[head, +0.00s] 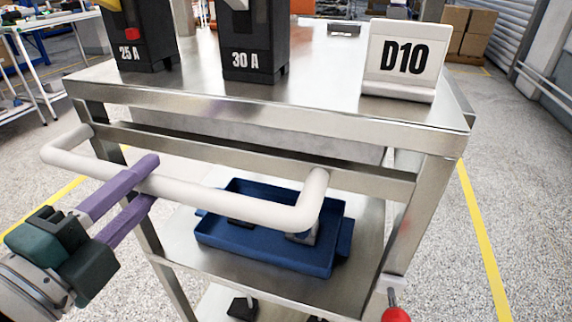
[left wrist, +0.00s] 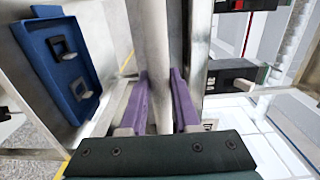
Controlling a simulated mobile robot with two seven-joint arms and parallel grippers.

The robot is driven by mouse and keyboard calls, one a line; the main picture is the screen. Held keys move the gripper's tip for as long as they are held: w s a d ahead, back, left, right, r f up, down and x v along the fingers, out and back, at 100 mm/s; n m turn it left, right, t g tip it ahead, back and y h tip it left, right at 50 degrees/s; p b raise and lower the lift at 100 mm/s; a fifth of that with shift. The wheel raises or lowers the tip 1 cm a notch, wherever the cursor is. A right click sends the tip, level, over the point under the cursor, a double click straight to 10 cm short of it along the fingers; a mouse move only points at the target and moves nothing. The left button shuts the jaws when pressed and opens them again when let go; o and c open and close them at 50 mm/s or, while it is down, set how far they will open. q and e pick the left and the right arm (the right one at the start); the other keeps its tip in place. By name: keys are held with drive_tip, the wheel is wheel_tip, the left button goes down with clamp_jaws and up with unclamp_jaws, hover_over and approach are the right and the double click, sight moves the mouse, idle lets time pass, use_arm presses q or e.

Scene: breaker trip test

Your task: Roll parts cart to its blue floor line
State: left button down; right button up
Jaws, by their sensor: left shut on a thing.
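The parts cart (head: 320,75) is a steel trolley with a flat top and lower shelves, standing close in front of me in the head view. Its pale handle bar (head: 225,203) sticks out from the near side. My left gripper (head: 150,180), with purple fingers, is shut on the left part of this bar. The left wrist view shows the bar (left wrist: 150,45) running between the two fingers (left wrist: 160,95). No blue floor line shows in these frames; yellow floor lines (head: 480,235) lie on both sides of the cart. My right gripper is not in view.
On the cart top stand a 25 A breaker (head: 140,40), a 30 A breaker (head: 255,45) and a D10 sign (head: 402,60). A blue tray (head: 265,258) with small parts sits on a lower shelf. Workbenches (head: 45,30) stand back left, cardboard boxes (head: 478,30) back right. Speckled floor at right is clear.

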use_arm(q)
drive_tip(key=shift+p+v, duration=0.45)
drive_tip(key=shift+v, duration=2.5)
drive_tip(key=v, duration=2)
drive_tip(key=shift+s, duration=0.3)
drive_tip(key=shift+a, duration=0.1)
drive_tip(key=c, duration=0.6)
unclamp_jaws()
drive_tip(key=shift+w+r, duration=0.1)
drive_tip(key=shift+o, duration=0.2)
